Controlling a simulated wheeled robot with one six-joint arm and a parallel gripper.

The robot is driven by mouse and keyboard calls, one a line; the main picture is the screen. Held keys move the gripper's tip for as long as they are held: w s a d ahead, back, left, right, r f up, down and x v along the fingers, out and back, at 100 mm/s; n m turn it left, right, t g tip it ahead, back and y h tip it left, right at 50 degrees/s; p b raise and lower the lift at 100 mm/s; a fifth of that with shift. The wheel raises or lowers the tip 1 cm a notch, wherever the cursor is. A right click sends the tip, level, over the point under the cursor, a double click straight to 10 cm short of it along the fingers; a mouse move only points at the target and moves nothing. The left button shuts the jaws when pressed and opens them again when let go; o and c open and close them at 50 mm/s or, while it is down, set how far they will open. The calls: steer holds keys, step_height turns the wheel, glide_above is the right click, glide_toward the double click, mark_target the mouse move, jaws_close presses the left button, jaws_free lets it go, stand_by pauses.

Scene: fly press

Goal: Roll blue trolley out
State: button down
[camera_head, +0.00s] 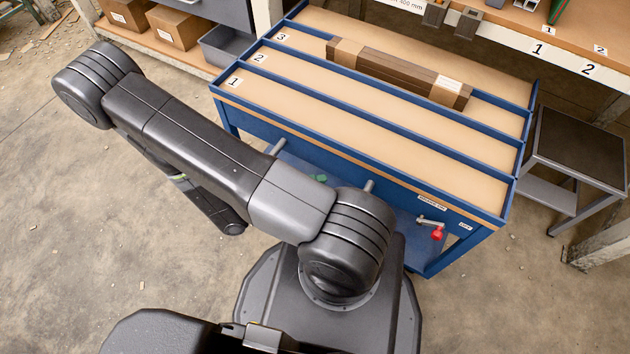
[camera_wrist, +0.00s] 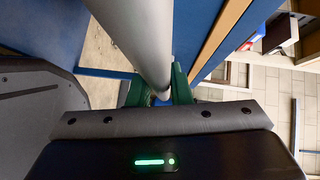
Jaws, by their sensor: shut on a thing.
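The blue trolley (camera_head: 370,120) stands in front of me in the head view, with a wood-coloured top split by blue rails into lanes marked 1, 2 and 3. A brown bundle (camera_head: 395,72) with a white label lies lengthwise on it towards the back. My gripper (camera_wrist: 158,92) has green fingers on both sides of a round grey handle bar (camera_wrist: 140,40) in the wrist view and is shut on it. In the head view my arm hides most of the bar; only a little green shows beside it.
A crank with a red knob (camera_head: 437,234) sits on the trolley's near right side. A small dark-topped table (camera_head: 585,145) stands close at right. A shelf with boxes (camera_head: 172,27) stands behind left. A workbench (camera_head: 560,45) is behind right. Left floor is mostly clear.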

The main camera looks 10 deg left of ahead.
steer(key=c, duration=1.3)
jaws_free()
steer(key=p+v, duration=0.2)
steer(key=v, duration=1.2)
steer(key=shift+d, duration=0.15)
steer(key=b+x, duration=0.2)
steer(key=x, duration=1.1)
steer(key=shift+w+d+f, duration=0.1)
steer(key=shift+w+d, duration=0.05)
steer(key=shift+d, duration=0.1)
steer(key=shift+w+d, duration=0.15)
steer(key=shift+w, duration=0.15)
